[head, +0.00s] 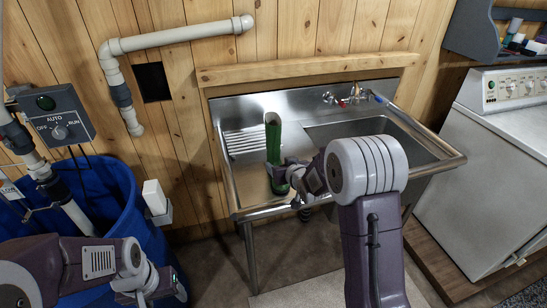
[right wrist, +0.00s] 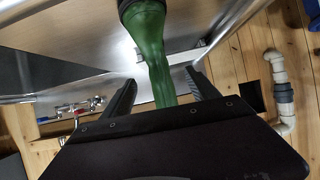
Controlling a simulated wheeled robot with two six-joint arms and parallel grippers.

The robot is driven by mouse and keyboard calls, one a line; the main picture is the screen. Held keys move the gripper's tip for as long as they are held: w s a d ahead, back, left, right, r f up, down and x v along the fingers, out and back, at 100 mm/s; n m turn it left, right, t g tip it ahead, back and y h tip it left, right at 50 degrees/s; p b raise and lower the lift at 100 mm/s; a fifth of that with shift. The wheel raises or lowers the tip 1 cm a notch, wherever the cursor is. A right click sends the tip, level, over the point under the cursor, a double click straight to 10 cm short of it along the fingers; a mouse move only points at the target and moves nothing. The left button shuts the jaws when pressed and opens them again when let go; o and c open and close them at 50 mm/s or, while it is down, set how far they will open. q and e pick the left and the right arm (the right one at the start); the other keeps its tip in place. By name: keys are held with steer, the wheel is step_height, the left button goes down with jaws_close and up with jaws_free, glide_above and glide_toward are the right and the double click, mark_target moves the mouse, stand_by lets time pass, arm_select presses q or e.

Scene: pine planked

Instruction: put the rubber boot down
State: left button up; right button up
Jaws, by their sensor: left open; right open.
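In the right wrist view the boot (right wrist: 152,48) reaches between the two fingers. My right gripper (head: 283,178) is at the boot's lower part, and in the right wrist view its fingers (right wrist: 162,92) are apart with gaps beside the boot. My left gripper (head: 147,294) is open and empty at the lower left.
The sink basin (head: 380,133) is to the right, with taps (head: 345,98) at the back. A blue barrel (head: 100,200) and a control box (head: 55,118) are at the left. A white appliance (head: 480,170) stands right of the sink. A white pipe (head: 180,35) runs along the plank wall.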

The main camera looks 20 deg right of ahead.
mark_target(276, 155)
steer(key=shift+w+r+t, duration=0.25)
steer(key=shift+w+t, duration=0.05)
steer(key=shift+w, duration=0.45)
steer(key=shift+w+d, duration=0.2)
steer(key=shift+w, duration=0.2)
steer(key=x, duration=0.3)
steer(key=shift+w+a+f+p, duration=0.1)
steer(key=shift+w+a+p, duration=0.05)
steer(key=shift+w+p, duration=0.2)
steer(key=x, duration=0.2)
steer(key=p+x, duration=0.1)
steer(key=x, duration=0.1)
steer(key=shift+w+r, duration=0.2)
steer(key=shift+r, duration=0.05)
steer(key=shift+w+f, duration=0.25)
steer(key=shift+w, duration=0.2)
steer(key=shift+s+r, duration=0.1)
steer(key=shift+s, duration=0.05)
steer(key=shift+c, duration=1.2)
jaws_close()
steer(key=shift+r, duration=0.15)
